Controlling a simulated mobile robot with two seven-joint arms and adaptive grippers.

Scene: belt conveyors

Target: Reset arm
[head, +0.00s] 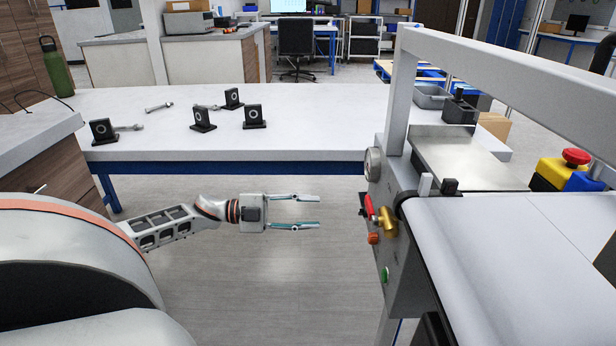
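My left arm comes in from the left, and its gripper (306,212) points right over the open floor, in front of the table's blue front rail. Its two fingers are apart with nothing between them. The gripper is a short way left of the conveyor's side panel and touches nothing. My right gripper is not in view.
A belt conveyor (510,255) with a white frame and side knobs fills the right. A white table (290,122) bears several black bearing blocks (203,119) and wrenches (159,107). A red emergency button (575,156) sits beyond the belt. The floor (260,290) below the gripper is clear.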

